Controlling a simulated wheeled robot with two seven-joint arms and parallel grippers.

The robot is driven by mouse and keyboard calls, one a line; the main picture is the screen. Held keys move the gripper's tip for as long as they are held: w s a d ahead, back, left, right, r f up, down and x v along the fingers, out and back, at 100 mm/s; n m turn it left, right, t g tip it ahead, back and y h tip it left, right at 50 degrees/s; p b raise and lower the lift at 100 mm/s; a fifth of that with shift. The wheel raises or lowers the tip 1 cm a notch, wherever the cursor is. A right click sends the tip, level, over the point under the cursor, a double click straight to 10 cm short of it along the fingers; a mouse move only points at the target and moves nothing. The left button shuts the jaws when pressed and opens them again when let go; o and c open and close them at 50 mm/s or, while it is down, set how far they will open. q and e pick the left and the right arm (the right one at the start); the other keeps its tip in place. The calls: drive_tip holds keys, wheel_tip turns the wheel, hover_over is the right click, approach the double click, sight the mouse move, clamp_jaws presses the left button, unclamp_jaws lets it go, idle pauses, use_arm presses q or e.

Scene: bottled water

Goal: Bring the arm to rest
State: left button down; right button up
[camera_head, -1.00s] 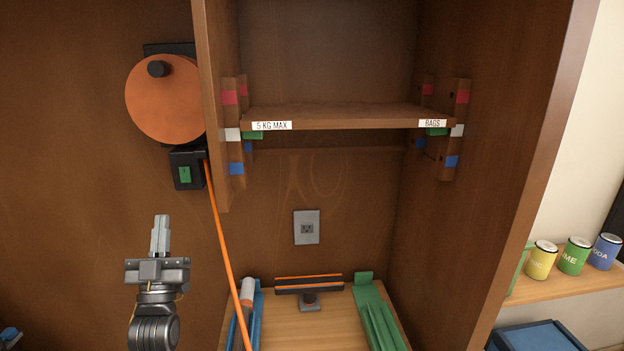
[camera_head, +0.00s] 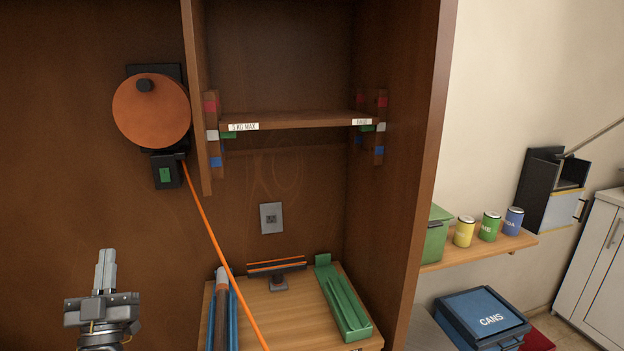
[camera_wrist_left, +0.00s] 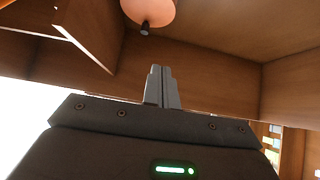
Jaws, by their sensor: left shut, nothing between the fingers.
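My left gripper (camera_head: 105,264) is at the lower left in the head view, pointing up, with its fingers together and nothing between them. It stands clear in front of the brown wooden panel, below and left of the orange reel. In the left wrist view the two fingers (camera_wrist_left: 162,86) are also closed side by side and empty. My right gripper does not show in either view.
An orange reel (camera_head: 152,111) hangs on the panel, with an orange cord (camera_head: 218,240) running down to the right. The cabinet shelf (camera_head: 295,119) is bare. Several cans stand on a side ledge (camera_head: 480,249); a blue CANS bin (camera_head: 483,319) is below.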

use_arm(q)
drive_tip(key=s+d+f+m+g+h, duration=0.1)
drive_tip(key=d+f+m+g+h, duration=0.25)
drive_tip(key=f, duration=0.75)
drive_tip(key=s+d+f+n+g+h, duration=0.15)
drive_tip(key=d+f+g, duration=0.45)
drive_tip(key=f, duration=0.6)
drive_tip(key=s+d+f+m+g+h, duration=0.1)
drive_tip(key=s+d+f+g, duration=0.1)
drive_tip(key=s+f+g, duration=0.45)
drive_tip(key=s+d+f+m+g, duration=0.15)
drive_tip(key=s+f, duration=0.25)
drive_tip(key=s, duration=0.6)
drive_tip(key=s+d+f+g+h, duration=0.1)
drive_tip(key=s+d+f+g, duration=0.1)
drive_tip(key=s+f+g, duration=0.5)
drive_tip(key=s+f, duration=0.3)
drive_tip(key=f, duration=2.2)
drive_tip(key=s+a+f, duration=0.3)
drive_tip(key=s+f, duration=1.1)
drive_tip(key=s, duration=0.2)
drive_tip(key=shift+a+f+m+g, duration=0.15)
drive_tip(key=shift+f+m+g, duration=0.05)
drive_tip(key=shift+m+g, duration=0.2)
